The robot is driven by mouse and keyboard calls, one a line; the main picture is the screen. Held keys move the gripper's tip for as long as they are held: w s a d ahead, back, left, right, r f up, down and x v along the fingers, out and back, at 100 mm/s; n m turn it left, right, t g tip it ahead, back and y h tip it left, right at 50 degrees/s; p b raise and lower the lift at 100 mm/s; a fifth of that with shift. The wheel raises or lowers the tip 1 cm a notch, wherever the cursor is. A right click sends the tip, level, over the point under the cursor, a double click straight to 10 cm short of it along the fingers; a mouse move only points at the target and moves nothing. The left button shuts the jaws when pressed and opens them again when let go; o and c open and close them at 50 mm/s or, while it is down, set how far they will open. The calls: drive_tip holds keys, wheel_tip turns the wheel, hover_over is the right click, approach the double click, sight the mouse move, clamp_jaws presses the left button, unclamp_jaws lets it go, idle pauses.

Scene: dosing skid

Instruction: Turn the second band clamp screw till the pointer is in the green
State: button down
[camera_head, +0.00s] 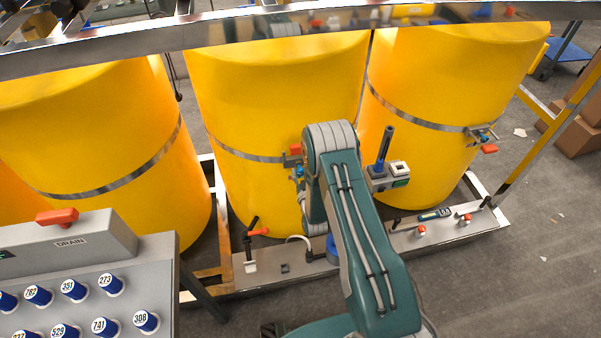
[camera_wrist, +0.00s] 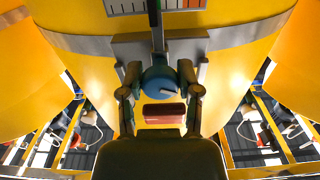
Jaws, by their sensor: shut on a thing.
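In the wrist view my gripper (camera_wrist: 157,84) is shut on a blue round screw knob (camera_wrist: 158,80) with a white line on its face, one finger on each side. The knob sits in front of a grey bracket on a steel band (camera_wrist: 80,44) around a yellow drum. Above it a white scale (camera_wrist: 125,7) with dark ticks is cut by the top edge, with a red zone at its right. A dark upright bar, perhaps the pointer (camera_wrist: 154,12), crosses the scale. I see no green zone clearly. In the head view my arm hides most of the middle drum's clamp (camera_head: 292,158).
A red block (camera_wrist: 163,110) lies just below the knob. The right drum (camera_head: 450,80) has its own clamp (camera_head: 482,135) with a red handle. A steel rail (camera_head: 250,25) crosses above the drums. A grey panel (camera_head: 90,270) with numbered blue knobs stands at the lower left.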

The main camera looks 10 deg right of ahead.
drive_tip(key=m, duration=0.4)
drive_tip(key=shift+w, duration=0.1)
idle(0.3)
drive_tip(key=shift+c, duration=1.5)
unclamp_jaws()
drive_tip(key=s, duration=1.2)
